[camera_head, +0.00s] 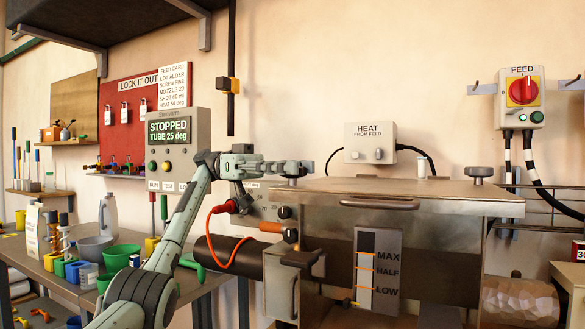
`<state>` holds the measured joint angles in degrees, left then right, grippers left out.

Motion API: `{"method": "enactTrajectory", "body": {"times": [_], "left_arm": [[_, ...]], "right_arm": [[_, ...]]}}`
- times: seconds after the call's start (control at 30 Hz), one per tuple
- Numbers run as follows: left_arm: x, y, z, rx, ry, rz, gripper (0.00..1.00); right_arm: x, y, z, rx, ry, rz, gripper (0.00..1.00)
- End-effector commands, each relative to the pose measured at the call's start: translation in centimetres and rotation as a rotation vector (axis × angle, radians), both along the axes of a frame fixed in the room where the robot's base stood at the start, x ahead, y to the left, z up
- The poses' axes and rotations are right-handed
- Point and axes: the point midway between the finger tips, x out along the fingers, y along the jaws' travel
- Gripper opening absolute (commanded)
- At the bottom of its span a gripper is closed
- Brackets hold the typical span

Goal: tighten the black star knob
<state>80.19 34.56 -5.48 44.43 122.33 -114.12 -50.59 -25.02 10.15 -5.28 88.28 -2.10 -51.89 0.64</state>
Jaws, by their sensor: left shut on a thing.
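My left gripper (303,168) reaches in from the left, level with the lid top, with its fingers at the lid's left end. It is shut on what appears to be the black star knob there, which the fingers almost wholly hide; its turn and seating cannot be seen. A second, dark grey knob (480,172) stands upright on the right end of the metal lid (400,187). The lid lies flat on the metal hopper box (330,230). My right gripper is not in view.
A level gauge (377,270) marked MAX, HALF and LOW is on the box front. Small black knobs (284,212) and a red cable (212,245) sit close below my left gripper. A HEAT box (370,143) and a FEED switch (522,97) are on the wall.

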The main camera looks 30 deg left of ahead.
Motion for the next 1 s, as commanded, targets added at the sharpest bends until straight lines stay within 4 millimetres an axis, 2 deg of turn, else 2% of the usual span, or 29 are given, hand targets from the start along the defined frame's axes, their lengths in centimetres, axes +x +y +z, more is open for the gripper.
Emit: {"method": "enactTrajectory", "body": {"times": [0.47, 0.5, 0.67, 1.0], "left_arm": [[-0.01, -0.09, -0.48, 0.011, 0.007, -0.019, 0.10], [-0.01, -0.09, -0.49, 0.011, 0.007, -0.019, 0.41], [0.00, -0.06, -0.38, 0.008, 0.005, -0.018, 0.61], [-0.01, -0.02, 0.07, 0.004, 0.002, -0.015, 0.61]], "right_arm": [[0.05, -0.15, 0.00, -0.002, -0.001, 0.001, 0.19], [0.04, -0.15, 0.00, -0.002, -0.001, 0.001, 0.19], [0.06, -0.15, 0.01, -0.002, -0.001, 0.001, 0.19], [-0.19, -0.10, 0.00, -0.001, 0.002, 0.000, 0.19]]}}
